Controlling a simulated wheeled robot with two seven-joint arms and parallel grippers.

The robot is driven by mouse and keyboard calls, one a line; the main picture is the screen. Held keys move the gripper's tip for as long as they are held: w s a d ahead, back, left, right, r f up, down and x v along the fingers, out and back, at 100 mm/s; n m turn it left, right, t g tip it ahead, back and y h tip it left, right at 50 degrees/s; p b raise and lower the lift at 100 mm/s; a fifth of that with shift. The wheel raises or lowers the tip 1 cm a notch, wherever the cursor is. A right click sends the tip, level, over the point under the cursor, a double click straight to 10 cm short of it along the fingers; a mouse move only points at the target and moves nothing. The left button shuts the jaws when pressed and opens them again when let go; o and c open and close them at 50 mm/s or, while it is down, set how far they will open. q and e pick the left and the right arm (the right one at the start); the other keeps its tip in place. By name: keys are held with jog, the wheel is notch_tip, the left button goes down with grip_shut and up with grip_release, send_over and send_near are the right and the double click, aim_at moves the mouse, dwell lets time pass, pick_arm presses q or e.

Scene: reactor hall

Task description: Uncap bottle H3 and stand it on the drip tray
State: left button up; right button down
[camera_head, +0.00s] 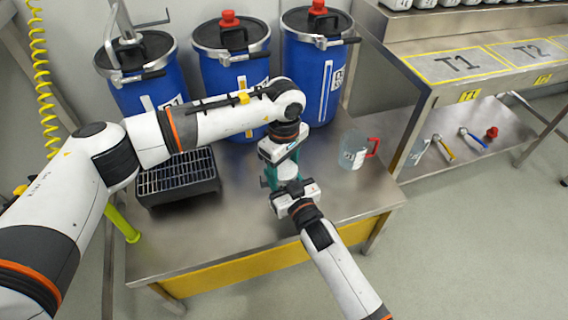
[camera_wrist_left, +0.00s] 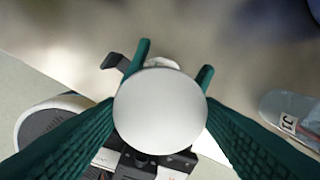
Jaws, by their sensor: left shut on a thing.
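My left gripper (camera_head: 283,158) reaches down from above onto a bottle (camera_head: 287,172) over the table. In the left wrist view its teal fingers (camera_wrist_left: 160,115) are shut on a round white cap (camera_wrist_left: 160,110). The cap hides the bottle body, and no bottle label is readable. My right gripper (camera_head: 281,185) comes in from the front, low at the bottle. Its fingertips show on both sides beyond the cap in the wrist view; whether they press on the bottle is hidden. The black drip tray (camera_head: 180,198) with a slatted grille stands left on the table, with nothing on it.
A clear jug (camera_head: 351,158) with a red handle and a J1 label stands right of the grippers. Several blue drums (camera_head: 318,80) stand behind. A right-hand bench (camera_head: 455,60) has marked areas T1 and T2, with tools on its lower shelf (camera_head: 480,120). Bare tabletop (camera_head: 185,245) lies in front.

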pick_arm(q)
jog(key=n, duration=1.8)
jog(key=shift+r, duration=0.1)
jog(key=n, duration=0.5)
jog(key=shift+n, duration=0.4)
jog(key=shift+r, duration=0.15)
jog(key=shift+r, duration=0.95)
